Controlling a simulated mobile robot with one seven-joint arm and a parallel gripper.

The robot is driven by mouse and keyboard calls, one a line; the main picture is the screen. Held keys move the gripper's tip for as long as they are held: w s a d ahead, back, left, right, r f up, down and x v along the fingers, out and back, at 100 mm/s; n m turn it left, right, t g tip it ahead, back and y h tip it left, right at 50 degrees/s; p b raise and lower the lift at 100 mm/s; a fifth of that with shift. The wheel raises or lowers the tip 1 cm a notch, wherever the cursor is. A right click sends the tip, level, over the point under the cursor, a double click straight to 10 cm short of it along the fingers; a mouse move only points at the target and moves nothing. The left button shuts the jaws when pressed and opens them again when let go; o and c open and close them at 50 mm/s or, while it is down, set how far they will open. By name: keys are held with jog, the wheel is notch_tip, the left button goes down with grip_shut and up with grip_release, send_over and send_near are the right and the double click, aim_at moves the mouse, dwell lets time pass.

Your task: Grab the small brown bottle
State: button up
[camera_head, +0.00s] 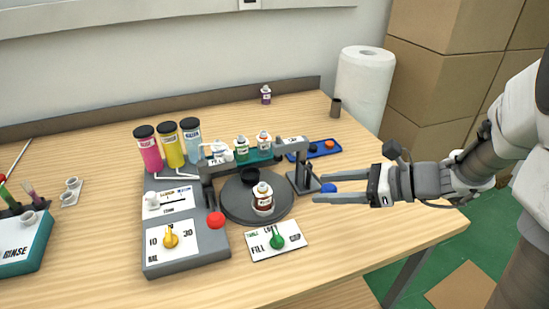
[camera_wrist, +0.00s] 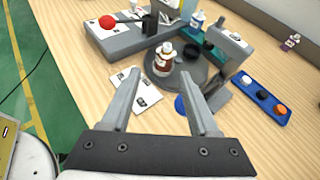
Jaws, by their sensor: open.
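The small brown bottle (camera_head: 263,199) has a white cap and a white label. It stands upright on the dark round turntable (camera_head: 238,208), near its front edge. In the wrist view the brown bottle (camera_wrist: 164,58) stands ahead of the fingers, a little left of the middle line between them. My gripper (camera_head: 316,193) is open and empty, to the right of the bottle and apart from it. In the wrist view both fingers of my gripper (camera_wrist: 161,92) are spread wide, with bare table and part of a white card between them.
A grey dispenser base (camera_head: 160,262) with a red button stands left. A blue cap tray (camera_head: 323,150) lies behind right. The front right table is clear.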

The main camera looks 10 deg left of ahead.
aim_at(266, 187)
jog(key=shift+m+t, duration=0.3)
jog(key=shift+m, duration=0.2)
jog(key=b+x, duration=0.1)
jog(key=x, duration=0.5)
jog(key=b+x, duration=0.1)
jog(key=x, duration=0.5)
jog(key=w+b+x, duration=0.1)
jog(key=x, duration=0.4)
jog(key=shift+w+a+f, duration=0.1)
jog(key=shift+a+f, duration=0.05)
jog(key=shift+f, duration=0.05)
grip_shut()
